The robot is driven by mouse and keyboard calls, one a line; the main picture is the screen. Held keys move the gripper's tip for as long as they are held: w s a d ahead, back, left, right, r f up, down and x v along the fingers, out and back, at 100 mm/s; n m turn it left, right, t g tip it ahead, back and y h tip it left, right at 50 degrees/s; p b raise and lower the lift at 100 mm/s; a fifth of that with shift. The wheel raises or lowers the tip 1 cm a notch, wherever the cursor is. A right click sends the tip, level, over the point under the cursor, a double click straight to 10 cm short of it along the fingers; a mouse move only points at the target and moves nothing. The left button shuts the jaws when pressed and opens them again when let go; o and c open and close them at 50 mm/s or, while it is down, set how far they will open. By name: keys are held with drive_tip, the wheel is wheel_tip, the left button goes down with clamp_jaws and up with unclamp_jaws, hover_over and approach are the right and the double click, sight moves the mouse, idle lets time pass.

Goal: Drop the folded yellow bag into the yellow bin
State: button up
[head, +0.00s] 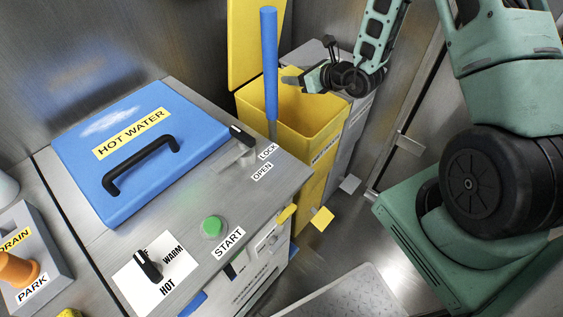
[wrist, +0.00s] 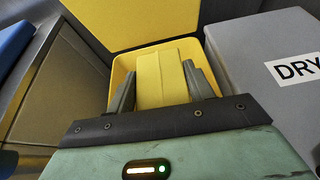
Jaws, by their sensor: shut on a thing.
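My gripper (head: 290,82) hangs over the open top of the yellow bin (head: 322,168) in the head view. In the wrist view, my gripper (wrist: 157,72) is shut on the folded yellow bag (wrist: 163,82), a flat yellow block between the two grey fingers. The yellow bin (wrist: 116,66) shows around and beyond the bag, with its rim framing it. The bin's yellow lid (wrist: 130,20) stands raised behind. The bag hides much of the bin's inside in the wrist view.
A grey bin (wrist: 262,60) labelled DRY stands right beside the yellow bin. A steel unit with a blue HOT WATER lid (head: 140,150) stands to the left. Its upright blue-handled lever (head: 270,60) rises in front of the yellow bin in the head view.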

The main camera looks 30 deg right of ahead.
drive_tip(key=shift+f, duration=0.3)
drive_tip(key=o, duration=1.1)
drive_tip(key=shift+c, duration=0.2)
drive_tip(key=shift+s, duration=0.1)
drive_tip(key=p+v, duration=0.7)
drive_tip(key=v, duration=1)
drive_tip(key=shift+r, duration=0.1)
